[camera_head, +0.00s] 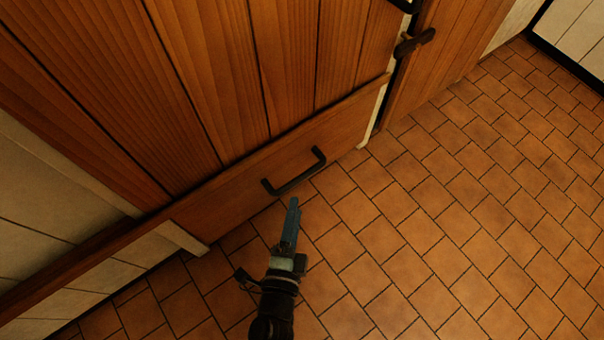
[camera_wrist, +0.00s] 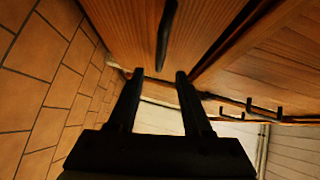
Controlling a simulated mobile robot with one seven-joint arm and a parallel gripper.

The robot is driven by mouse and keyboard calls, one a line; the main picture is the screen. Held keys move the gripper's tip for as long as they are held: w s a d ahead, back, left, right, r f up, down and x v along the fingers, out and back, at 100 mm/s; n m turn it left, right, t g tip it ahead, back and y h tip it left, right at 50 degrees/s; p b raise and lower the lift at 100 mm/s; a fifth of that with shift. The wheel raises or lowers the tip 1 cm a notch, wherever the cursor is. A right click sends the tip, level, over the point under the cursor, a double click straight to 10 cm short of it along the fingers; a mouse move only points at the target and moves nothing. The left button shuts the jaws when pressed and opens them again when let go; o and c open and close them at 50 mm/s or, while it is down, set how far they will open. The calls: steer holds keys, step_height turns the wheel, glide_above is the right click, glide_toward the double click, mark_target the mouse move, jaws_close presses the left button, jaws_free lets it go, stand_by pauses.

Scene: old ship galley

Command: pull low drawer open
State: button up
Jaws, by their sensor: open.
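The low drawer (camera_head: 245,180) has a brown wooden front near the floor, under a tall plank-fronted cabinet, and it looks shut. My gripper (camera_head: 293,203) is open and empty, low over the floor just in front of the handle. In the wrist view my gripper (camera_wrist: 159,74) shows two spread black fingers with nothing between them. Contact with the handle is not visible.
The tall wooden cabinet front (camera_head: 220,70) rises above the drawer. A wooden door (camera_head: 445,60) with a dark latch (camera_head: 414,43) stands to the right. Pale wall panels (camera_head: 40,180) are at the left. The tiled floor (camera_head: 450,230) is clear on the right.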

mark_target(301, 177)
steer(key=b+x, duration=0.3)
steer(key=x, duration=0.6)
steer(key=shift+w, duration=0.2)
jaws_close()
stand_by(1.0)
